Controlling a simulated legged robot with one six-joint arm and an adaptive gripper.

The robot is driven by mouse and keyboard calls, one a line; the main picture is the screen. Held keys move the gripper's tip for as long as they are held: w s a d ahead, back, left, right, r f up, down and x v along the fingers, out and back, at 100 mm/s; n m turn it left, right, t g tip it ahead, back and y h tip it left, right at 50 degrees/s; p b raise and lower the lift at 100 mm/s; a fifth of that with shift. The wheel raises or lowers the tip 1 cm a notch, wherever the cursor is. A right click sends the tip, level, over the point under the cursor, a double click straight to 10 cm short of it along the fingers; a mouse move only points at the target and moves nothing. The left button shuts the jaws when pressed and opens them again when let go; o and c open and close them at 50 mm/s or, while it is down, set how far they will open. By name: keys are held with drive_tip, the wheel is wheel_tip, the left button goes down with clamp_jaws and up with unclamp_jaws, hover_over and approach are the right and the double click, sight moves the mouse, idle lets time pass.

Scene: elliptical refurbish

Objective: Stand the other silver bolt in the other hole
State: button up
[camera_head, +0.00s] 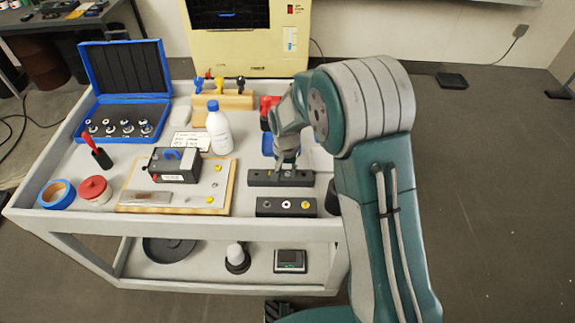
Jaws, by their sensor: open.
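My gripper (287,166) points down at the rear black block (258,178) on the cart. Its fingertips are at or just above the block's top; whether they touch it is too small to tell. It is open. The gripper hides part of the block's top, and I cannot make out a silver bolt between the fingers. A front black block (272,212) lies nearer me, apart from the gripper. Its top has a pale, silver-looking round piece (286,205) in the middle, a brass-coloured one (305,205) at right and a dark spot at left.
The grey cart (120,222) also holds a wooden-edged board (225,198) with a dark device (172,165), a white bottle (218,130) with a blue cap, an open blue case (160,108) and blue tape (56,193). A dark cylinder stands right of the blocks.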

sight(287, 173)
drive_tip(key=shift+d, duration=0.15)
clamp_jaws()
drive_tip(key=shift+d, duration=0.15)
drive_tip(key=shift+r, duration=0.2)
drive_tip(key=shift+w+r, duration=0.1)
drive_tip(key=shift+r, duration=0.25)
drive_tip(key=shift+r, duration=0.65)
drive_tip(key=shift+r, duration=0.25)
drive_tip(key=shift+r, duration=0.3)
drive_tip(key=shift+r, duration=2)
